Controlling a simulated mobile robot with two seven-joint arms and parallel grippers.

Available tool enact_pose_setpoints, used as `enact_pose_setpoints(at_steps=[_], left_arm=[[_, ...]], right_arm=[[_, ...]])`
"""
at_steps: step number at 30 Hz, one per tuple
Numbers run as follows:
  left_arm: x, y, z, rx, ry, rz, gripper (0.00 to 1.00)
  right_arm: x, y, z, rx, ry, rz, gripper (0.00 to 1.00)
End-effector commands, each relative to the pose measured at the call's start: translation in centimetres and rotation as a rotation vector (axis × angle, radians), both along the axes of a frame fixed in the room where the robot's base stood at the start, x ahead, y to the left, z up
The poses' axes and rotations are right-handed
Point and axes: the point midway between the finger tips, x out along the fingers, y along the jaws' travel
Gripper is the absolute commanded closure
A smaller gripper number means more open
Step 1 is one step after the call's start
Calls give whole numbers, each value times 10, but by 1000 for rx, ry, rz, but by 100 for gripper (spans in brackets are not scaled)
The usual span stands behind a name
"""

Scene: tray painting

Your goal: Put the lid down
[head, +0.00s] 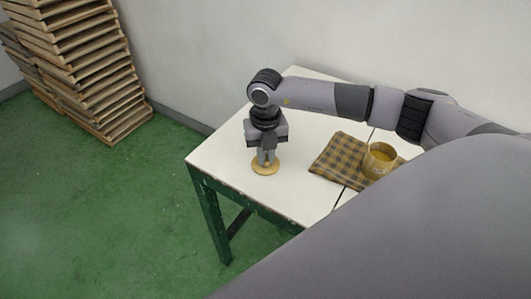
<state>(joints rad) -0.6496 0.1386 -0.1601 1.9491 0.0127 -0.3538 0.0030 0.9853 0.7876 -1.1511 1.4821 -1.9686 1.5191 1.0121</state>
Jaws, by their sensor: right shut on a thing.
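The lid (265,168) is a small round tan disc low over the left part of the white table. My right gripper (266,160) points down at it and is shut on it, at its middle. I cannot tell whether the lid touches the table top. A tan mug (379,161) with a yellowish inside stands open on a checked cloth to the right of the lid. My left gripper is not in view.
The brown checked cloth (336,157) lies on the white table (226,154), which has green legs. The table's front and left edges are close to the lid. A stack of wooden pallets (78,62) stands at the back left on the green floor.

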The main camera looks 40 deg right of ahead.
Motion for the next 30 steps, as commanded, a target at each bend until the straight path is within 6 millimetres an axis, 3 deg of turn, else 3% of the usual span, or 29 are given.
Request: enact_pose_setpoints(at_steps=[7,9,10,22,30], left_arm=[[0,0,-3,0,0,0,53],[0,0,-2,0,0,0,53],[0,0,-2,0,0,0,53],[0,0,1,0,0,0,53],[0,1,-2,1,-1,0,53]], right_arm=[[0,0,-3,1,0,1,100],[0,0,-2,1,-1,1,71],[0,0,-2,1,-1,1,62],[1,0,5,1,-3,1,62],[1,0,55,1,-7,1,62]])
